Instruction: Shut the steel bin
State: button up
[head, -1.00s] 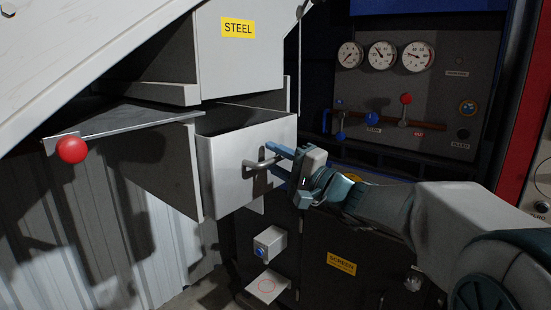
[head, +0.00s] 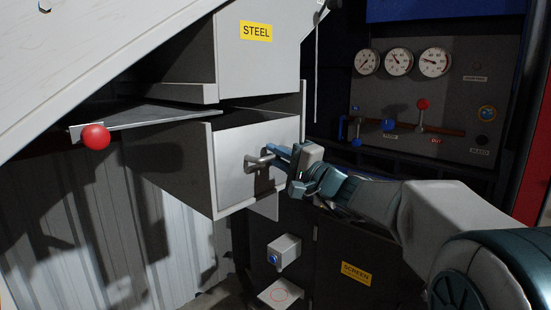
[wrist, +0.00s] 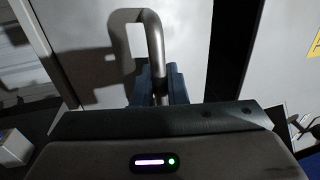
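The steel bin (head: 232,165) is a pale metal drawer below the yellow STEEL label (head: 256,31). It stands pulled out, with its open top showing under the housing. A bent metal bar handle (head: 257,160) sits on its front; in the wrist view the handle (wrist: 152,35) rises from between my blue fingers. My gripper (head: 277,153) is at the handle from the right, its fingers close together on either side of the bar. In the wrist view the gripper (wrist: 160,88) appears closed on it. The inside of the bin is hidden.
A flat grey lever with a red ball (head: 96,136) sticks out left of the bin. A panel with gauges (head: 398,62) and valves is at the right. A small box with a blue button (head: 284,252) and a SCREEN cabinet (head: 355,273) are below.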

jog(key=o, duration=0.4)
jog(key=shift+w+a, duration=0.1)
jog(key=shift+a, duration=0.05)
jog(key=shift+s+d+f, duration=0.1)
jog(key=shift+s+d, duration=0.1)
jog(key=shift+d, duration=0.1)
jog(key=b+v, duration=0.3)
jog(key=v, duration=1)
jog(key=shift+d, duration=0.1)
